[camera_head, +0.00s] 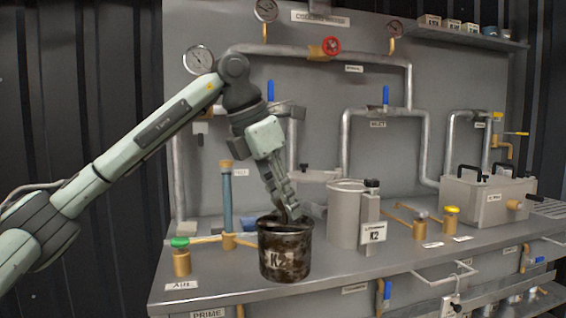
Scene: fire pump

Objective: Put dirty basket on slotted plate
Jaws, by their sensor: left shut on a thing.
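The dirty basket (285,258) is a dark, brown-stained cylinder marked K2, upright near the front of the bench, left of centre. My left gripper (290,212) comes down from above and is shut on the basket at its top; its fingertips are partly hidden by the rim. I cannot tell whether the basket's bottom touches the bench or hangs just above it. A grey plate with slots (548,207) shows at the far right of the bench, partly cut off by the picture's edge. My right gripper is not in view.
A grey cylindrical housing (345,218) with a K2 tag (373,234) stands right of the basket. A green-capped brass valve (181,257) is to the left. A yellow-capped valve (449,221) and a grey box with black handles (487,200) stand towards the right. Pipes line the back panel.

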